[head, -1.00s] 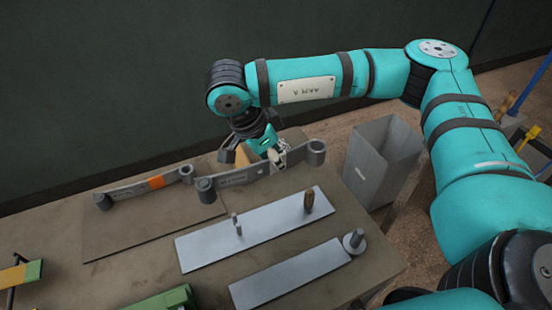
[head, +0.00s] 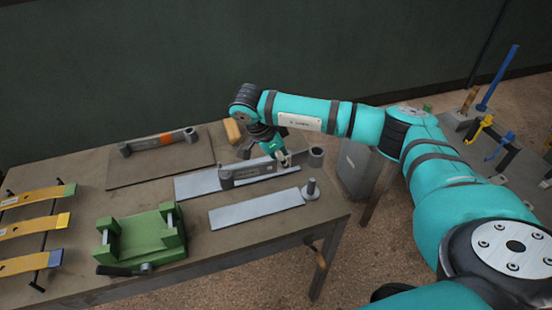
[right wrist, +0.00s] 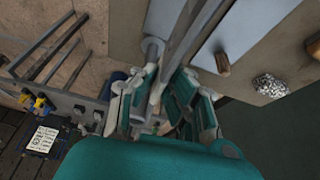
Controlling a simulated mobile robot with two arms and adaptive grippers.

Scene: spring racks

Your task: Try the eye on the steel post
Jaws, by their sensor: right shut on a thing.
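My right gripper (head: 283,160) is shut on a grey leaf spring (head: 252,173) near its right-hand part. The spring has a rolled eye at each end, the right eye (head: 316,157) and the left eye (head: 226,180). The steel post (head: 311,187) stands upright at the right end of the front plate (head: 255,208), apart from the right eye and nearer the front. In the right wrist view the gripper (right wrist: 160,105) holds the spring (right wrist: 190,35); its grip is partly hidden.
A green fixture (head: 140,238) and yellow springs (head: 30,228) on a rack are at left. A grey bin (head: 353,168) stands beyond the table's right edge. A wooden peg (right wrist: 222,62) stands on the back plate.

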